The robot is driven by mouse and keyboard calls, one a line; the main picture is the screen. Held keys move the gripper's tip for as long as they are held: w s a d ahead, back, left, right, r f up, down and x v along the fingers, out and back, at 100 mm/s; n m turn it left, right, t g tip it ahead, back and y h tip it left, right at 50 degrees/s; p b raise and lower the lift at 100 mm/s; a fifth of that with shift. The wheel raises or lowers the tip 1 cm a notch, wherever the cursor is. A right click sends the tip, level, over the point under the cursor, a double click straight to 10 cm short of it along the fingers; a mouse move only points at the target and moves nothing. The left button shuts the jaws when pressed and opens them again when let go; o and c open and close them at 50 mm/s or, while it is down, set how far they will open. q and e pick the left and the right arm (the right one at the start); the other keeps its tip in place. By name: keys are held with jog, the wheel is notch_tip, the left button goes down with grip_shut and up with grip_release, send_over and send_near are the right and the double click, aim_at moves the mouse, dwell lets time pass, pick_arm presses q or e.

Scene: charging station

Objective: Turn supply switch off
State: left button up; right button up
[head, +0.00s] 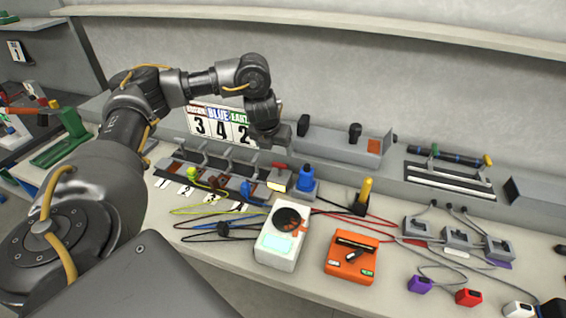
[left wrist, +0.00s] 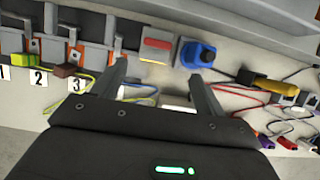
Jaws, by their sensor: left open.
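No label reading "supply" can be made out, so I cannot tell for certain which part is the supply switch. A box with a red top and pale front (head: 278,177) stands on the bench by the row of slots; it also shows in the left wrist view (left wrist: 155,46), just beyond my fingertips. My right gripper is not in view.
A blue knob (head: 306,178) is right of the red-topped box. A white device with a round dial (head: 282,240), a yellow-handled plug (head: 363,194) and loose cables crowd the bench. A number sign (head: 222,124) stands behind. Several grey connectors (head: 457,240) lie at the right.

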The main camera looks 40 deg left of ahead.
aim_at(279, 165)
pick_arm(q)
jog(key=x, duration=1)
jog(key=shift+a+f, duration=0.25)
jog(key=shift+f, duration=0.05)
jog(key=shift+r, duration=0.1)
jog(key=c, duration=1)
